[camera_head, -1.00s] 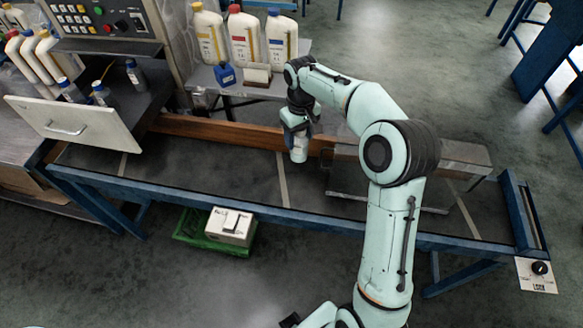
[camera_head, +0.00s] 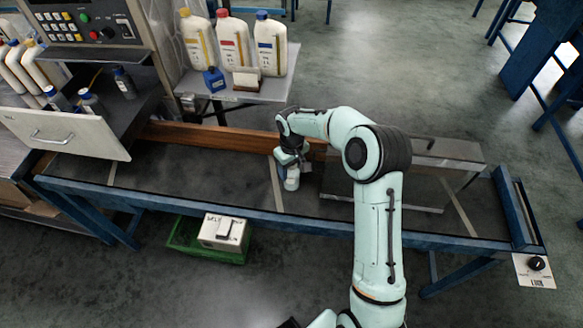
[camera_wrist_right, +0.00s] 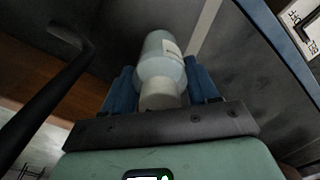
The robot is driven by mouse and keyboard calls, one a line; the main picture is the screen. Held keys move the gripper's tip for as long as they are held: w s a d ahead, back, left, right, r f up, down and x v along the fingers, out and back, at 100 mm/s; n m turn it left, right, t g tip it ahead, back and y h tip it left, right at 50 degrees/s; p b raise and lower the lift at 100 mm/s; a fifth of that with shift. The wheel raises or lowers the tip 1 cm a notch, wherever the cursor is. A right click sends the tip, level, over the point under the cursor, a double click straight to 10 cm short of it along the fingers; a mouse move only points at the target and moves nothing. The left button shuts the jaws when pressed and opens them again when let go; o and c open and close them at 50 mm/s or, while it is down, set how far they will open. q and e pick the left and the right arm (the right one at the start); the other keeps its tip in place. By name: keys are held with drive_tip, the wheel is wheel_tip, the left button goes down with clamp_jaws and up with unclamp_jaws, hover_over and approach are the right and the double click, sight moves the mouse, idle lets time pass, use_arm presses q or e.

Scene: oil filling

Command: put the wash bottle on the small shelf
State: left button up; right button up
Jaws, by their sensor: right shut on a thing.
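The wash bottle (camera_head: 291,181) is whitish and hangs below my right gripper (camera_head: 288,162), above the dark bench top. In the right wrist view the pale bottle (camera_wrist_right: 162,60), with a label and a cream cap, sits between the blue fingers of my right gripper (camera_wrist_right: 161,88), which is shut on it. I cannot tell whether the bottle touches the bench. The small shelf (camera_head: 272,92) is a pale grey board at the back. My left gripper is not in view.
An open drawer (camera_head: 65,134) is at left. A metal frame (camera_head: 445,150) stands on the bench at right. The bench's left middle (camera_head: 200,175) is clear.

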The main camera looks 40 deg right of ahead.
drive_tip(key=o, duration=0.8)
drive_tip(key=shift+f, duration=0.15)
drive_tip(key=shift+c, duration=0.2)
drive_tip(key=o, duration=0.4)
